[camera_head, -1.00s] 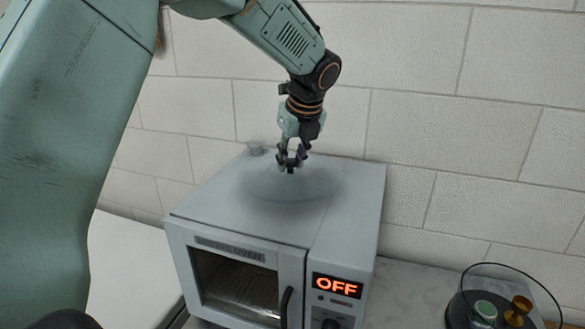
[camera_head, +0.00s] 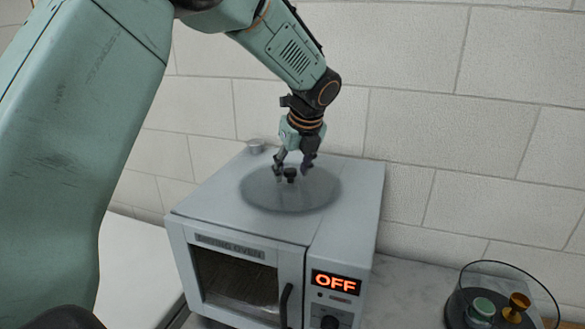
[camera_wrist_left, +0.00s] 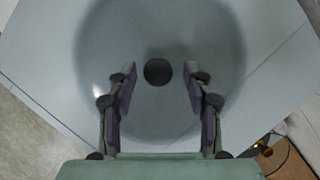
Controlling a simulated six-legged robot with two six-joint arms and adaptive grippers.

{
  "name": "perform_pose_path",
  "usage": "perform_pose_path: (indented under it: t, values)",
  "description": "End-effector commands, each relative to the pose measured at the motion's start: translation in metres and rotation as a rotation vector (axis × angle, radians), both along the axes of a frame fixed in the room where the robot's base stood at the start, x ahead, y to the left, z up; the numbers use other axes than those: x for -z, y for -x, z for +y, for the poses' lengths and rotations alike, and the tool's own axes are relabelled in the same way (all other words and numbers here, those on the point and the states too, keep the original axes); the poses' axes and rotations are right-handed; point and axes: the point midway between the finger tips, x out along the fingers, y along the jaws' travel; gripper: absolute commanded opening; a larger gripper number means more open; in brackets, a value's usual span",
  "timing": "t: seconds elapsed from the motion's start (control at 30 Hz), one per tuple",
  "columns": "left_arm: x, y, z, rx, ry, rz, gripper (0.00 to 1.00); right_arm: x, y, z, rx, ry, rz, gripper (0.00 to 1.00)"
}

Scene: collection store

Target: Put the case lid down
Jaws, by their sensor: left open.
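The case lid (camera_head: 262,193) is a see-through round glass disc with a small black knob (camera_head: 290,173). It lies on top of the grey drying oven (camera_head: 225,221). My left gripper (camera_head: 293,168) is just above the lid, its fingers open on either side of the knob and apart from it. In the left wrist view the lid (camera_wrist_left: 160,112) fills the middle, and the black knob (camera_wrist_left: 158,72) shows just beyond and between the open fingertips (camera_wrist_left: 162,75). My right gripper is not in view.
The oven front has a dark window, a black handle (camera_head: 285,304) and a lit OFF display (camera_head: 336,283). A small metal cap (camera_head: 255,146) sits at the oven's back left corner. At the lower right a dark round base (camera_head: 458,312) holds a green item (camera_head: 483,307) and a brass cup (camera_head: 517,306).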

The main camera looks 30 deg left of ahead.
Motion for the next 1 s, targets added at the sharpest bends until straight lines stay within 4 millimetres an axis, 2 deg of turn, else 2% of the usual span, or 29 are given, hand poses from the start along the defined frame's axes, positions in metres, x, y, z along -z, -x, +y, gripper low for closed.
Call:
perform_pose_path:
  t: [0.27, 0.37, 0.7, 0.9, 1.0]
  values:
    - [-0.008, 0.0, -0.001, 0.001, -0.001, -0.003, 0.51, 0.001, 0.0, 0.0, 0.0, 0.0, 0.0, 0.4]
    - [-0.021, 0.003, -0.006, 0.0, -0.001, -0.006, 0.51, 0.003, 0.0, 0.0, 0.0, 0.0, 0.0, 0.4]
    - [-0.084, 0.017, -0.029, 0.0, -0.002, -0.004, 0.51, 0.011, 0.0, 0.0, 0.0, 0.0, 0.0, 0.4]
    - [-0.107, 0.022, -0.037, 0.0, -0.001, -0.002, 0.51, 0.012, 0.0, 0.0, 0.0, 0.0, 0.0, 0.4]
    - [-0.112, 0.024, -0.039, 0.0, 0.0, 0.0, 0.51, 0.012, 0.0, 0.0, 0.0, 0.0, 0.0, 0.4]
